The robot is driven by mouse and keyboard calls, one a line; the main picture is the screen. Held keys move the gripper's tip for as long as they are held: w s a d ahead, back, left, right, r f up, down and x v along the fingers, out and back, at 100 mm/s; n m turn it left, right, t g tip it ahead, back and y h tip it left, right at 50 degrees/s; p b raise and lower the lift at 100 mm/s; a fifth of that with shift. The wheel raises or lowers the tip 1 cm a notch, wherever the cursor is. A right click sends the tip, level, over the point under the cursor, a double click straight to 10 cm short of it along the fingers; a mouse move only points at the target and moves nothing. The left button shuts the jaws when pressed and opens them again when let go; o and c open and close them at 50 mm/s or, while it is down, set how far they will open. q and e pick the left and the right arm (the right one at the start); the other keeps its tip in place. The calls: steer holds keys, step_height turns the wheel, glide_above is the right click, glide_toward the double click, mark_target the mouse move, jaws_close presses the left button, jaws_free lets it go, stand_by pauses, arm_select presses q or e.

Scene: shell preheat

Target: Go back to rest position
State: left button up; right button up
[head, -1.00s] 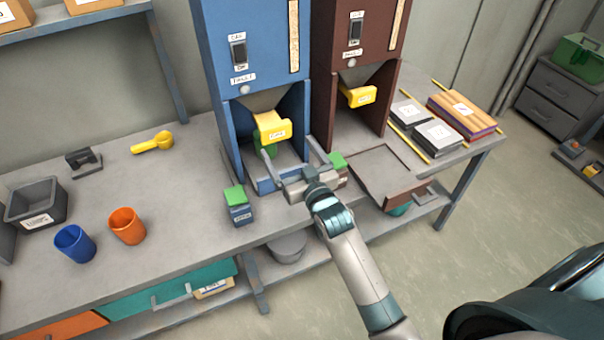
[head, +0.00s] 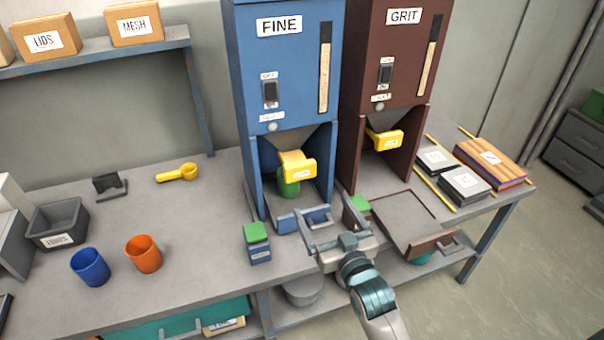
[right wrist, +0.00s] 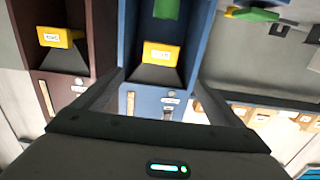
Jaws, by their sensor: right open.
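My right gripper (head: 327,211) is open in the head view, in front of the blue FINE dispenser (head: 285,85), near its blue tray front (head: 303,219). No object shows between its fingers. In the right wrist view, the open fingers (right wrist: 160,88) frame the blue dispenser front, and the picture appears upside down. A green cylinder (head: 289,188) stands under the yellow spout handle (head: 297,167) inside the blue dispenser. My left gripper is out of view.
The brown GRIT dispenser (head: 386,60) and a flat tray (head: 433,244) are on the right. A green-topped blue box (head: 257,243), an orange cup (head: 143,253), a blue cup (head: 90,267) and a grey bin (head: 58,226) stand on the left bench. Floor in front is open.

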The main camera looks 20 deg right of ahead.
steer(key=shift+f, duration=0.1)
steer(key=s+f+n+g, duration=0.1)
steer(key=s+f+g, duration=0.45)
steer(key=s, duration=0.55)
steer(key=s+f+g, duration=0.4)
steer(key=s+f, duration=0.3)
steer(key=s, duration=0.4)
steer(key=s+f+n+g, duration=0.1)
steer(key=s+f+g, duration=0.45)
steer(key=s, duration=0.45)
step_height(320, 180, down, 31)
steer(key=s, duration=0.3)
steer(key=s+d+f+g+b, duration=0.1)
steer(key=s+d+f+g, duration=0.1)
steer(key=s+f, duration=1.4)
steer(key=shift+s+d+f+h, duration=0.25)
steer(key=shift+s+d+h, duration=0.05)
steer(key=shift+s, duration=0.25)
